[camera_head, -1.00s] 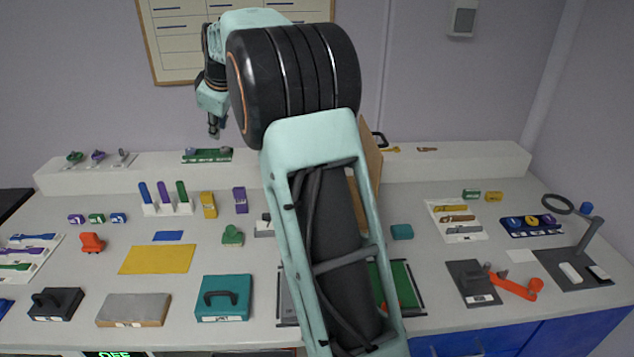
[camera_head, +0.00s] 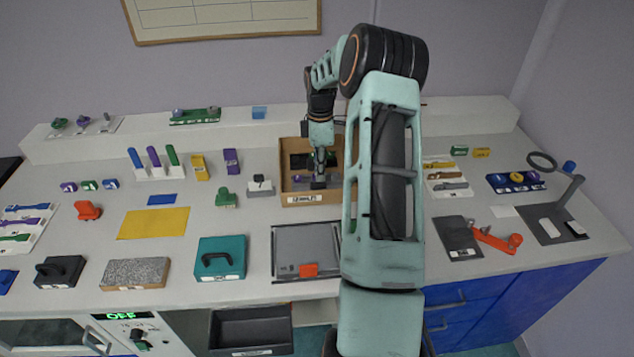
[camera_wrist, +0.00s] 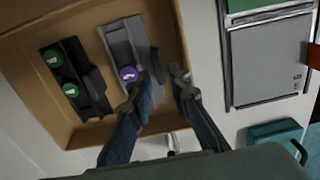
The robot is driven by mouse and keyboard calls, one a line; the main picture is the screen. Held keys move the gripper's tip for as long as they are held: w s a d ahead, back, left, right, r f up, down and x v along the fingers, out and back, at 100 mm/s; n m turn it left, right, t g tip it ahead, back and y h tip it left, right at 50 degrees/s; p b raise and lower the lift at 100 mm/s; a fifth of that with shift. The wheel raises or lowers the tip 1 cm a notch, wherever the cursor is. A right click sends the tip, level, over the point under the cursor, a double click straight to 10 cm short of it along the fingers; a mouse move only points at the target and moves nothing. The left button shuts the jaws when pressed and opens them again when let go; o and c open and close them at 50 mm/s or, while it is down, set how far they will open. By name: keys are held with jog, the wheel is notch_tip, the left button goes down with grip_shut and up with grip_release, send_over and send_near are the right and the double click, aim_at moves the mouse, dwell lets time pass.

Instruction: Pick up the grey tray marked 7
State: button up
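A grey tray (camera_wrist: 122,48) with a purple marked disc (camera_wrist: 128,74) lies inside a brown open box (camera_wrist: 175,25) in the wrist view. The mark on the disc is too small to read surely. My gripper (camera_wrist: 160,85) is open above the box. One finger overlaps the tray's lower end near the disc; the other is to the right, near the box's side wall. In the head view my gripper (camera_head: 320,180) points down into the box (camera_head: 300,199) and partly hides the tray.
A darker tray (camera_wrist: 95,80) with two green discs lies beside the grey tray in the box. A grey panel (camera_wrist: 268,58) and a teal handled block (camera_wrist: 275,130) are outside it. In the head view, a raised ledge (camera_head: 250,136) runs behind the box.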

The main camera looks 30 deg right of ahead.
aim_at(318, 183)
jog(key=shift+w+a+f+p, duration=0.15)
jog(key=shift+f+p, duration=0.25)
jog(key=shift+f, duration=1.1)
jog(key=shift+w+d+f+p, duration=0.1)
jog(key=shift+f+p, duration=0.25)
jog(key=shift+f, duration=1.1)
jog(key=shift+c, duration=0.5)
grip_shut()
